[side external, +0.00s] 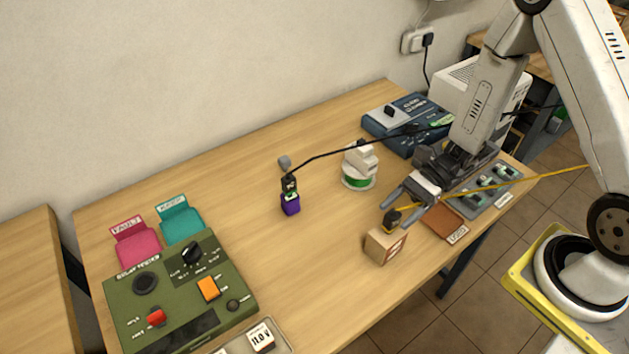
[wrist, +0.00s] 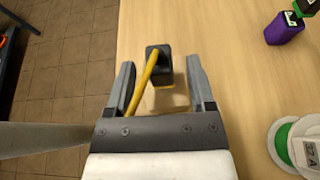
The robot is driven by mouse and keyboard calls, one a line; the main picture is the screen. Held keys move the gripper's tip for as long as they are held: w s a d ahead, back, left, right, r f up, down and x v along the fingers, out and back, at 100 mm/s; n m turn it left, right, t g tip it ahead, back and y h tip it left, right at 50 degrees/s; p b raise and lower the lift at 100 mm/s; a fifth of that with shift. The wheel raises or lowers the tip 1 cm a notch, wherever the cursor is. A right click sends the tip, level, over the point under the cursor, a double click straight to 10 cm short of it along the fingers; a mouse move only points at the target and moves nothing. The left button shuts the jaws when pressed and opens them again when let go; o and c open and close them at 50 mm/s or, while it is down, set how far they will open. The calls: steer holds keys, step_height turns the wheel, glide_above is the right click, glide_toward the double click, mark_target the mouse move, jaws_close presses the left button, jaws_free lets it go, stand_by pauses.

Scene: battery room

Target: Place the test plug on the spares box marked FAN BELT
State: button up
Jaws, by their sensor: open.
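A black plug with a yellow lead (side external: 391,220), which looks like the test plug, is at the small cardboard box (side external: 376,249) near the table's front edge. The box has a red-framed label on its side, too small to read. My gripper (side external: 390,213) is open, its fingers on either side of the plug. In the wrist view, the plug (wrist: 158,61) lies between the fingertips (wrist: 161,64), apart from both fingers. The box (wrist: 168,98) shows partly behind it. The plug appears to be on or just above the box top; I cannot tell whether they touch.
A brown tray (side external: 440,221) and a grey holder (side external: 484,189) lie right of the box. A green spool (side external: 358,167) and a purple block (side external: 290,204) stand behind.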

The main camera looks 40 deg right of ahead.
steer(key=v, duration=1)
steer(key=shift+r, duration=0.1)
stand_by(0.3)
steer(key=a+r+n+t+h, duration=0.1)
steer(key=r+n+h, duration=0.2)
steer(key=n+h, duration=0.3)
steer(key=s+a+r+n+t+h, duration=0.1)
steer(key=a+r+n+h, duration=0.1)
steer(key=n+h, duration=0.5)
steer(key=shift+r+n+t+h, duration=0.3)
steer(key=shift+r+n, duration=0.35)
steer(key=shift+n, duration=1.85)
